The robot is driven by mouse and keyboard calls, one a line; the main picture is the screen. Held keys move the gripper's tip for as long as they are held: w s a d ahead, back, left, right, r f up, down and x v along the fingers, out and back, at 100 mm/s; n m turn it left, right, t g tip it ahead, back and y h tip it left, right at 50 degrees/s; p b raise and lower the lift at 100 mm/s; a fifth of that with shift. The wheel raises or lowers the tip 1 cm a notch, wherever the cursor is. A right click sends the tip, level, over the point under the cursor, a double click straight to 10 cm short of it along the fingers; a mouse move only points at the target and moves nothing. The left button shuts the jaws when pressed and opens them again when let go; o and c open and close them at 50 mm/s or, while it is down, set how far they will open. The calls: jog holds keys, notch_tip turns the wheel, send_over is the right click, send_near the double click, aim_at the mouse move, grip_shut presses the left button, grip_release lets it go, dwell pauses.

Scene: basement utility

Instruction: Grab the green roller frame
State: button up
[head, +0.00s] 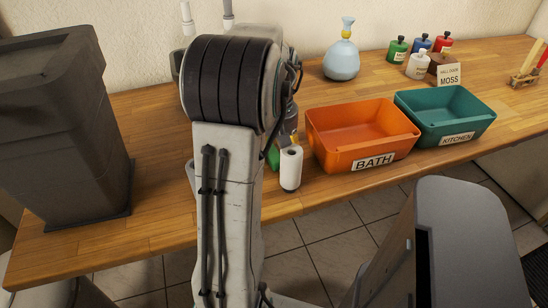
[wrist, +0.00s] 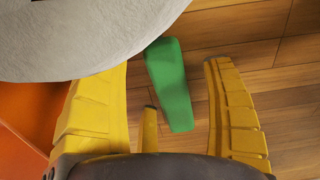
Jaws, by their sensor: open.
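The green roller frame shows as a green bar (wrist: 170,85) in the wrist view, lying between the two yellow fingers of my gripper (wrist: 166,68). The fingers are spread, with a gap on each side of the bar, and neither clearly touches it. In the head view, a small green part (head: 273,157) shows beside a white roll (head: 291,168) at the table's front edge. My arm hides most of the gripper there.
An orange BATH bin (head: 335,155) stands just right of the white roll, with a teal KITCHEN bin (head: 425,132) beyond it. A blue flask (head: 341,62) and small paint bottles (head: 397,50) stand behind. A dark bin (head: 70,130) is at left. Wooden tabletop (head: 160,190) is clear left of my arm.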

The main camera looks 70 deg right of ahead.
jog(key=shift+c, duration=0.3)
jog(key=c, duration=1.3)
jog(key=shift+r, duration=0.1)
